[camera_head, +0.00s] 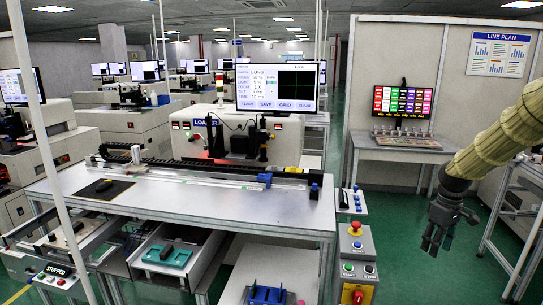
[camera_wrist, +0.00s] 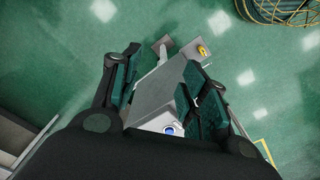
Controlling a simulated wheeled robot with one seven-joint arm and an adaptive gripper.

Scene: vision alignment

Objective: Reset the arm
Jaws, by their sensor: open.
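My gripper (camera_head: 437,238) hangs at the right of the head view, at the end of my arm in its tan ribbed cover. It points down over the green floor, right of the control post. In the wrist view my gripper (camera_wrist: 160,95) shows two dark fingers standing apart with nothing held between them. A grey post with a blue button shows below and between the fingers.
A workbench (camera_head: 215,205) with a rail and a monitor (camera_head: 278,87) stands left of my gripper. A control post (camera_head: 357,262) with a red-topped button stands between them. A table (camera_head: 400,152) with a colored screen is behind. A metal frame (camera_head: 511,225) is at the right.

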